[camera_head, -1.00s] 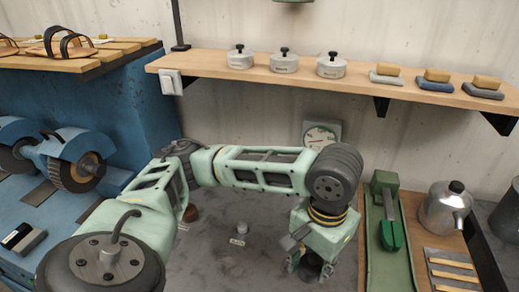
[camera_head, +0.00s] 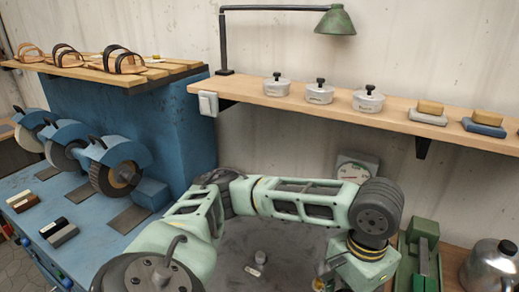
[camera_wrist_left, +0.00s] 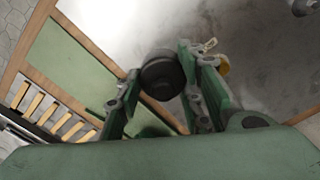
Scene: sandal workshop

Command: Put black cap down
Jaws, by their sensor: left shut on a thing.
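The black cap (camera_wrist_left: 162,74) is a dark round piece between the fingers of my left gripper (camera_wrist_left: 158,84) in the left wrist view. The gripper is shut on it, over the edge of a grey surface (camera_wrist_left: 235,85). In the head view, my left arm comes in from the left and bends down at the right. Its gripper is mostly cut off by the bottom edge there, and the cap does not show. My right gripper is in neither view.
A green tool (camera_head: 424,240) and a metal pot (camera_head: 492,266) are at right. Grinding wheels (camera_head: 115,170) stand on the blue bench at left. A shelf (camera_head: 300,99) holds several lidded tins.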

